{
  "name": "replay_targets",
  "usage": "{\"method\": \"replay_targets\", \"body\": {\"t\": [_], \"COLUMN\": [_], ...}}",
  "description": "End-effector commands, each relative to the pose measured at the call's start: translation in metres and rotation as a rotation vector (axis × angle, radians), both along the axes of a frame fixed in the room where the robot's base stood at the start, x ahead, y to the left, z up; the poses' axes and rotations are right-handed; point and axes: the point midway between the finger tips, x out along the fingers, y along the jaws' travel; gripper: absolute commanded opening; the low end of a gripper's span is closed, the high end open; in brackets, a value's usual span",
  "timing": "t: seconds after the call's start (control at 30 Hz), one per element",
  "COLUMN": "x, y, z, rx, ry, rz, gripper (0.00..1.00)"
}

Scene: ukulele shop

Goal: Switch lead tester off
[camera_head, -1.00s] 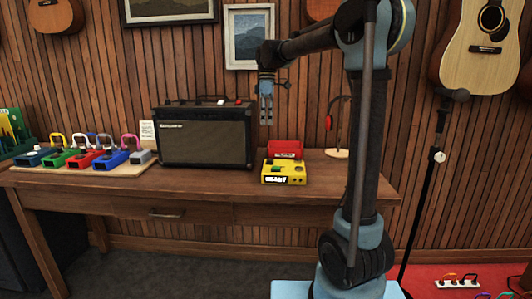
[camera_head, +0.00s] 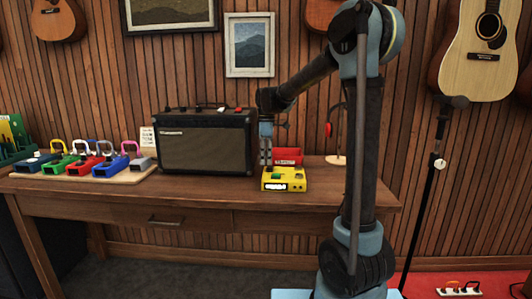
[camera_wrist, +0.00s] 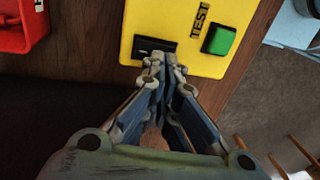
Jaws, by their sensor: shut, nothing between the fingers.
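The lead tester (camera_head: 285,186) is a yellow box on the wooden desk. In the wrist view the yellow lead tester (camera_wrist: 185,14) fills the top middle, with the word TEST on its face. It has a black rocker switch (camera_wrist: 155,47) near its edge and a green button (camera_wrist: 219,39) to the right. My gripper (camera_head: 266,162) is shut and empty, pointing down at the tester's left rear in the head view. In the wrist view its closed fingertips (camera_wrist: 163,62) are right at the switch and partly cover it. I cannot tell whether they touch it.
A red box (camera_head: 288,155) sits just behind the tester. A dark amplifier (camera_head: 205,143) stands close on the left. Several coloured pedals (camera_head: 85,163) lie on a board further left. A small stand with a red item (camera_head: 330,130) is behind to the right. The desk front (camera_head: 225,192) is clear.

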Motion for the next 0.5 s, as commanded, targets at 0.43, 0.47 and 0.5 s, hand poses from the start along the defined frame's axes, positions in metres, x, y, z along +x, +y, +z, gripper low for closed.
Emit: {"method": "replay_targets", "body": {"t": [0.43,0.47,0.5], "x": [-0.0011,-0.0011,-0.0014], "y": [-0.0001,-0.0001,-0.0001], "z": [-0.0072,-0.0072,-0.0074], "rx": [0.000,0.000,0.000], "ry": [0.000,0.000,-0.002], "rz": [0.000,0.000,0.000], "gripper": [0.00,0.00,0.00]}}
